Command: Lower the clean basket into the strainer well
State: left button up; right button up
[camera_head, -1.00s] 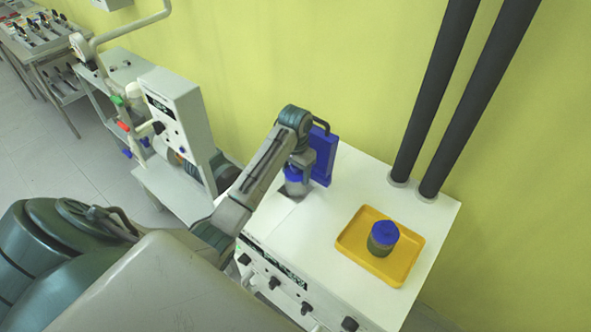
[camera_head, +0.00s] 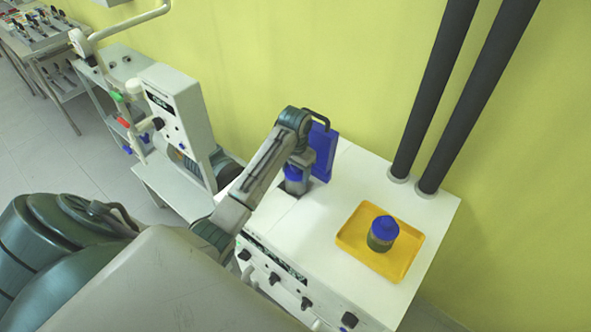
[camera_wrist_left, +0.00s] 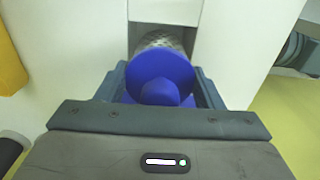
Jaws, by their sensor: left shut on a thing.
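My left gripper (camera_head: 295,177) is shut on the clean basket (camera_wrist_left: 160,42), a metal mesh cylinder with a blue cap (camera_wrist_left: 160,78). In the head view the blue cap (camera_head: 294,187) shows just below the gripper, low over the white machine top. The basket's body is mostly hidden there; it appears to be partly inside the strainer well (camera_head: 282,194), a dark opening at the machine's back left. How deep it sits I cannot tell. A blue lid (camera_head: 323,155) stands upright behind the well. My right gripper is not in view.
A yellow tray (camera_head: 347,242) on the machine top (camera_head: 320,215) holds a second, darker basket (camera_head: 381,239) with a blue cap. Two black pipes (camera_head: 436,100) rise at the back right. A control unit (camera_head: 175,110) stands on a bench at left.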

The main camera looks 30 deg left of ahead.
aim_at(296, 173)
pick_arm(q)
jog(key=shift+f, duration=1.4)
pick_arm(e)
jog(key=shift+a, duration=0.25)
pick_arm(q)
jog(key=shift+f, duration=0.15)
